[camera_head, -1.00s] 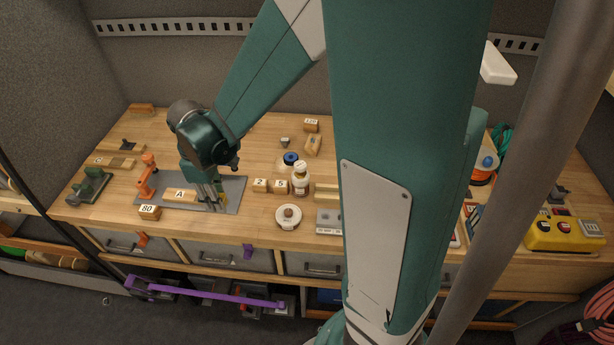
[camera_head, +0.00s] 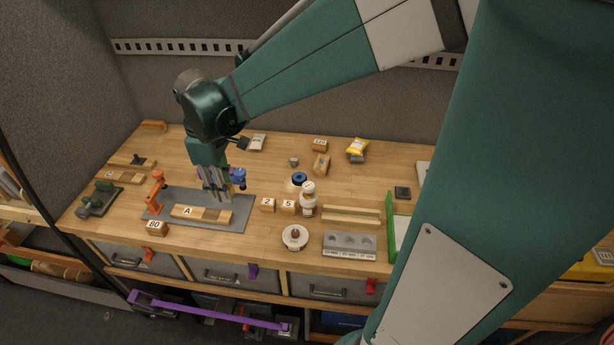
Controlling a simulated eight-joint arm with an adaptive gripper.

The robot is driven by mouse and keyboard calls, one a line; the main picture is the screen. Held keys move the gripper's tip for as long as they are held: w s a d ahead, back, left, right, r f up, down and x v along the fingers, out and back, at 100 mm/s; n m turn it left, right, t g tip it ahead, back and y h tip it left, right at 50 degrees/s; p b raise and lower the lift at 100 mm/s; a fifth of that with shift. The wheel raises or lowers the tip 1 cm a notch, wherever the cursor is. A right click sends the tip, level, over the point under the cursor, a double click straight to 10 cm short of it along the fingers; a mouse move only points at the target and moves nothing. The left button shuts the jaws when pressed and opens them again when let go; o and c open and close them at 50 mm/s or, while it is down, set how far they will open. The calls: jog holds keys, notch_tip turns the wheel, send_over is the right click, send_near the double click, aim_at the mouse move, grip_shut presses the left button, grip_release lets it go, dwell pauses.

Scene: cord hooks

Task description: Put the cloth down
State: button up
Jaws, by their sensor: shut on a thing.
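My gripper (camera_head: 216,194) is above the grey mat (camera_head: 240,203), just behind and over the wooden piece marked A (camera_head: 188,211). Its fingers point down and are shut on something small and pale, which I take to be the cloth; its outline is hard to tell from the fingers. The wooden piece lies flat on the mat, with a darker stretch on its right part. I see a gap between the fingertips and the wooden piece.
An orange clamp (camera_head: 156,194) stands at the mat's left edge. Blocks marked 2 (camera_head: 267,205) and 5 (camera_head: 288,206) and a white bottle (camera_head: 308,198) stand to the right. A blue item (camera_head: 238,177) is close behind my gripper. The bench's back middle has free room.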

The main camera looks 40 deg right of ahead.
jog(key=d, duration=1.8)
send_over(328, 196)
notch_tip(328, 196, down, 11)
jog(key=shift+p, duration=0.3)
jog(key=shift+d, duration=0.1)
jog(key=shift+f, duration=2.95)
jog(key=shift+f, duration=2.05)
jog(key=shift+f, duration=0.2)
